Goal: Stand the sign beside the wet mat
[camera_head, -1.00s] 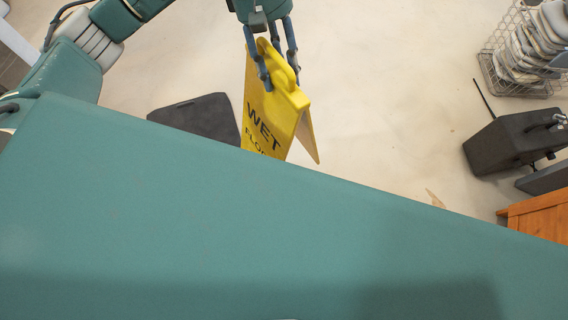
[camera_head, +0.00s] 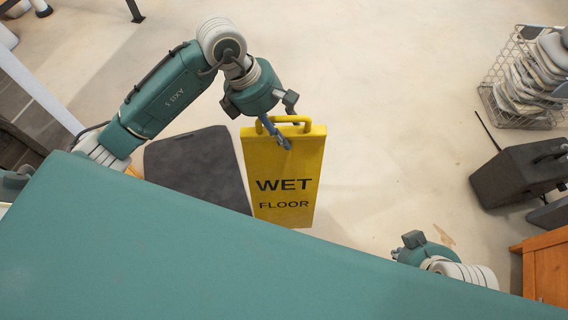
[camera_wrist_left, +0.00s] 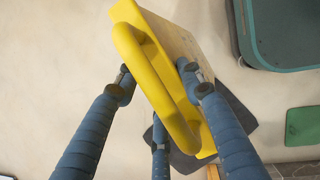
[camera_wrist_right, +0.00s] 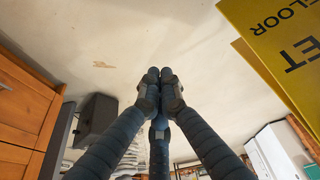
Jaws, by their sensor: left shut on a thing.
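The yellow sign (camera_head: 284,165) reads "WET FLOOR" and faces the head camera, roughly upright. My left gripper (camera_head: 276,130) is shut on the sign at its top handle; the left wrist view shows the fingers around the yellow handle (camera_wrist_left: 150,85). The dark grey mat (camera_head: 195,168) lies flat on the floor just left of the sign. Whether the sign's foot touches the floor is not clear. My right gripper (camera_wrist_right: 160,78) has its fingertips together and empty; part of the sign (camera_wrist_right: 285,45) shows to its right in that view.
My teal body hides the near floor. A wire basket of pale items (camera_head: 530,75), a dark grey box (camera_head: 510,180) and a wooden cabinet (camera_head: 545,268) stand on the right. Pale floor right of and behind the sign is clear.

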